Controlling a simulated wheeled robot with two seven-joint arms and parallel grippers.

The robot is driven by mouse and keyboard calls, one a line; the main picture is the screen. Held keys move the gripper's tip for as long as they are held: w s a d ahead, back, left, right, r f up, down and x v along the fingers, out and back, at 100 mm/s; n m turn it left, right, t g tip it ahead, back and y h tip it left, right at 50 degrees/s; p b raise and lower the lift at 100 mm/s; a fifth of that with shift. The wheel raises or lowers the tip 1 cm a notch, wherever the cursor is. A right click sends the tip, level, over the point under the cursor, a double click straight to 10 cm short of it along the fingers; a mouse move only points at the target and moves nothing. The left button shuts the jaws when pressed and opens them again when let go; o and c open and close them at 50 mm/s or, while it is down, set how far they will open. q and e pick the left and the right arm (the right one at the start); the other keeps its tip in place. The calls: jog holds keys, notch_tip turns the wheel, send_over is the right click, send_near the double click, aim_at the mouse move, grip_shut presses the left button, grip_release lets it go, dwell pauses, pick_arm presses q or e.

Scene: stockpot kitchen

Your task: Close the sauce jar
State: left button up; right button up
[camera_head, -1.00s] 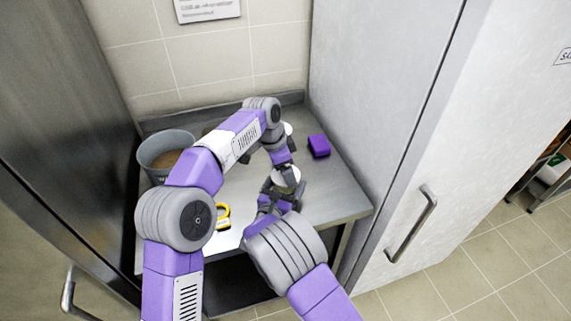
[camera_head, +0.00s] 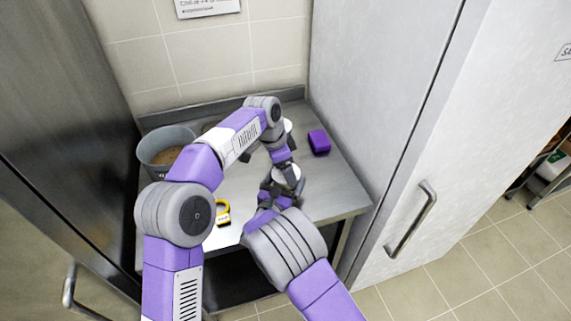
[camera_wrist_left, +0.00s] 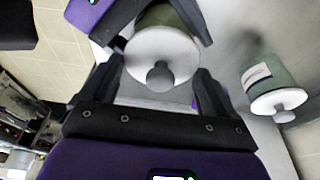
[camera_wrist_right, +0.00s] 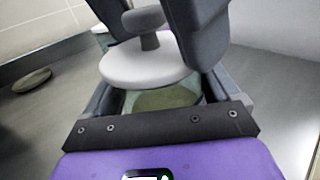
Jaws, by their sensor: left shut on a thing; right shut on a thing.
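The sauce jar's white lid with its grey knob (camera_wrist_left: 160,72) sits between the fingers of my left gripper (camera_wrist_left: 160,85), which is shut on it. It also shows in the right wrist view (camera_wrist_right: 140,66), knob up, above the glass jar with olive-green sauce (camera_wrist_right: 165,99). The sauce shows below the lid's near edge; I cannot tell whether the lid touches the jar's rim. My right gripper (camera_wrist_right: 158,95) is shut on the jar body (camera_wrist_left: 165,17). In the head view the lid (camera_head: 286,173) shows between the two arms, which hide most of the jar.
A second green jar with a white lid (camera_wrist_left: 272,88) stands nearby. A grey pot (camera_head: 165,140), a purple block (camera_head: 319,142) and a yellow-and-black item (camera_head: 222,212) are on the steel counter (camera_head: 340,195). A wall and tall cabinets enclose the counter.

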pick_arm(q)
jog(key=shift+f, duration=0.15)
jog(key=o, duration=0.8)
jog(key=shift+c, duration=0.2)
jog(key=v, duration=1.2)
pick_arm(e)
jog(key=o, duration=1.2)
jog(key=p+v, duration=0.1)
jog(key=v, duration=0.5)
jog(key=shift+s+a, duration=0.15)
jog(key=shift+s, duration=0.1)
pick_arm(q)
jog(key=shift+r, duration=0.6)
pick_arm(e)
jog(key=shift+s+a, duration=0.15)
jog(key=shift+s, duration=0.3)
